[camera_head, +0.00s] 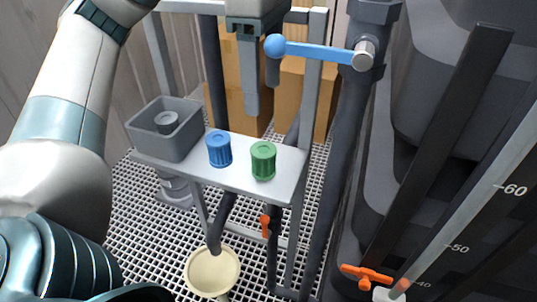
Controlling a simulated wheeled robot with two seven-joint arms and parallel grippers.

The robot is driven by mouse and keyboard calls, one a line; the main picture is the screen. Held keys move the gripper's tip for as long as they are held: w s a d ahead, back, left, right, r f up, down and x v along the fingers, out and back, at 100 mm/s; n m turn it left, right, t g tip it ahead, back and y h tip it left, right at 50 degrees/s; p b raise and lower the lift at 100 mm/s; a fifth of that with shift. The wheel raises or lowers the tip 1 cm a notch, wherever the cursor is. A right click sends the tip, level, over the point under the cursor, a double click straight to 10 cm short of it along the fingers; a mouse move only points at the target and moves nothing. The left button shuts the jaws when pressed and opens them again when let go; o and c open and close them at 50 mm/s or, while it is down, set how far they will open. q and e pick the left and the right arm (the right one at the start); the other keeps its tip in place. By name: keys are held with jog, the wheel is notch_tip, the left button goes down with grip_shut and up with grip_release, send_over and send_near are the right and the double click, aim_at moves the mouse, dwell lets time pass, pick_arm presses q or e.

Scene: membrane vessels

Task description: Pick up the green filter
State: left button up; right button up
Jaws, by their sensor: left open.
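The green filter (263,160) is a short ribbed cylinder standing upright on the right part of a small light-grey shelf (225,181). A similar blue filter (219,149) stands upright just to its left, with a narrow gap between them. My left gripper (262,98) points down from the top of the view, above the filters in the picture and apart from them. Its jaws are open with nothing visible between them; the rear finger is partly hidden by a blue valve handle. My right gripper is out of view.
A grey open box (165,128) with a grey round part inside sits at the shelf's left end. The blue valve handle (315,53) reaches across from a dark vertical pipe. A cream funnel-like bowl (212,271) and an orange lever (265,227) are below. Cardboard boxes (302,88) stand behind.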

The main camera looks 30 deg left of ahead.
pick_arm(q)
jog(key=shift+s+r, duration=0.1)
jog(key=shift+s, duration=0.05)
send_near(264, 150)
notch_tip(264, 150, down, 6)
jog(key=shift+s+f+p, duration=0.1)
jog(key=shift+p, duration=0.25)
jog(key=shift+f, duration=0.7)
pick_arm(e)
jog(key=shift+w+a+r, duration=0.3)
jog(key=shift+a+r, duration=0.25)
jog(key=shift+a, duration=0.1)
